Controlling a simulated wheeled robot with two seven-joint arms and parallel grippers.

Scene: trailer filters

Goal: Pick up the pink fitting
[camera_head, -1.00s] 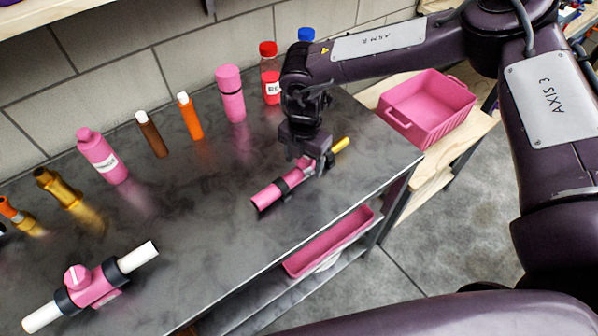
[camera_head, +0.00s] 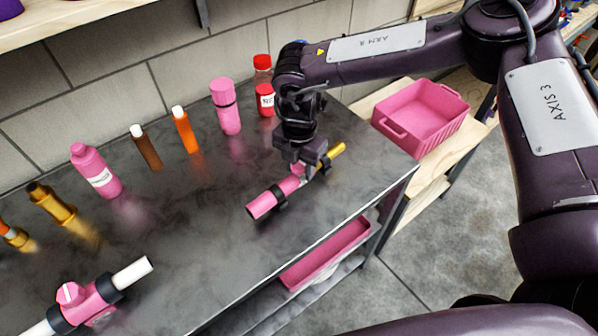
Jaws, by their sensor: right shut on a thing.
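The pink fitting (camera_head: 262,205) is a pink tube with black rings and a yellow end (camera_head: 337,149). It lies at an angle at the bench's right part. My right gripper (camera_head: 303,172) points down and is shut on its middle, hiding part of it. I cannot tell whether the fitting touches the bench or is just above it. A second pink piece (camera_head: 90,300), with black collars and white pipe ends, lies at the bench's lower left, apart from the gripper. My left gripper is not in view.
Pink bottle (camera_head: 97,170), brown tube (camera_head: 147,148), orange tube (camera_head: 186,130), pink tumbler (camera_head: 225,107) and red-capped bottle (camera_head: 264,85) stand along the wall. An empty pink bin (camera_head: 440,112) is right of the bench (camera_head: 190,240). A pink tray (camera_head: 325,255) is below.

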